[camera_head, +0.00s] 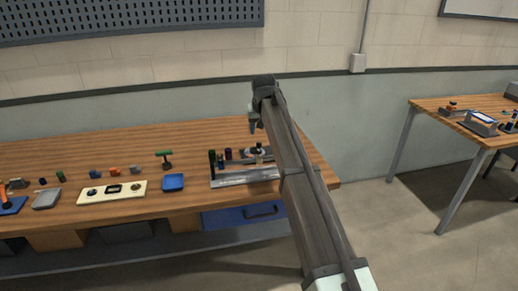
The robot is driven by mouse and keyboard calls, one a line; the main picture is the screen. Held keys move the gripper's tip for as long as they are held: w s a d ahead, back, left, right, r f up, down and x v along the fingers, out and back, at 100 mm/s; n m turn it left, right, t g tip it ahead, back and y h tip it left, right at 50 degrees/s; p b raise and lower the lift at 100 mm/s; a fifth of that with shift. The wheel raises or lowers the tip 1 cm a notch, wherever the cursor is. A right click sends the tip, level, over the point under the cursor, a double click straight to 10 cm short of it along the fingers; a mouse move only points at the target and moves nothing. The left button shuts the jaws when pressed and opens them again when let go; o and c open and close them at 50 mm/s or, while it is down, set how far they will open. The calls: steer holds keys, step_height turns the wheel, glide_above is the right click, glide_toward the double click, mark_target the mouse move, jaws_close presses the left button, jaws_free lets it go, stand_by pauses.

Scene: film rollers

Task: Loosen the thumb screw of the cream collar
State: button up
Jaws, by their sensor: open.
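My gripper (255,124) is in the middle of the head view, pointing down above the back part of a metal fixture (240,179) at the bench's right end. It is open, and I see nothing between its fingers. Small dark and coloured cylinders (228,154) stand on the fixture's left part. A pale part with a dark top (259,151) sits below my gripper. It may be the cream collar, but it is too small to tell. I cannot make out a thumb screw. My forearm covers the fixture's right side.
The bench's back strip is clear. Another table (425,109) stands at right.

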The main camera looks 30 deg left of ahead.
mark_target(259, 151)
steer(key=x, duration=1.3)
steer(key=shift+w, duration=0.1)
steer(key=shift+c, duration=0.4)
jaws_close()
